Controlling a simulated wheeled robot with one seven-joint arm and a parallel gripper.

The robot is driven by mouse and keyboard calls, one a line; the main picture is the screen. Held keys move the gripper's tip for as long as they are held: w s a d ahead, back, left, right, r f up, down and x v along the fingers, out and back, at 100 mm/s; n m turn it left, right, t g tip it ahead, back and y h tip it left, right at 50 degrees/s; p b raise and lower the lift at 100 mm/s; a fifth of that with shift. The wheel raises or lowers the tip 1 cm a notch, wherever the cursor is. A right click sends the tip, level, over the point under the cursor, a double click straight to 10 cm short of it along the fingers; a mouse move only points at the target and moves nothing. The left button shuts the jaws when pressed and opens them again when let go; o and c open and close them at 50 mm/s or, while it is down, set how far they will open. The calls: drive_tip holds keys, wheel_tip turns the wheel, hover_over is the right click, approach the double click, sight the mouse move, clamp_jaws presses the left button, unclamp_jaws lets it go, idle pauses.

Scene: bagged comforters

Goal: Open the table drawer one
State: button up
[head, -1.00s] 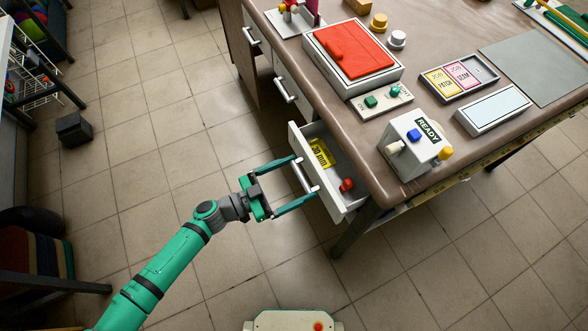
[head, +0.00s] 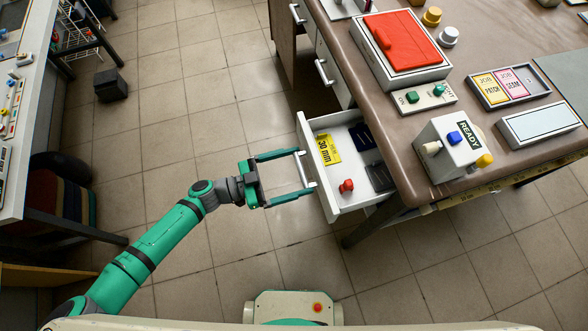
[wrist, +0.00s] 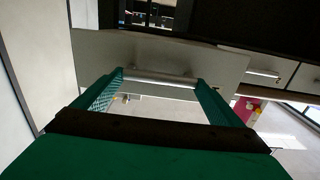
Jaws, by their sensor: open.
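The open table drawer (head: 347,203) sticks out from the near end of the brown table (head: 398,135). It is white inside and holds a yellow "30 mm" label (head: 328,150), a red knob-like piece (head: 346,186) and dark items (head: 378,177). Its bar handle (head: 304,170) is on the front panel, which also shows in the wrist view (wrist: 160,52). My gripper (head: 306,170) is open, with one green finger at each end of the handle. The handle (wrist: 160,80) lies between the fingertips in the wrist view. I cannot tell whether they touch it.
Two closed drawers with handles (head: 324,72) (head: 297,13) are farther along the table side. The tabletop bears a red-lidded box (head: 402,42), a READY box (head: 452,145) and a job card tray (head: 508,86). Tiled floor (head: 170,130) is clear left of the drawer.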

drive_tip(key=o, duration=1.3)
drive_tip(key=v, duration=1)
drive_tip(key=shift+s+a, duration=0.1)
drive_tip(key=shift+a, duration=0.25)
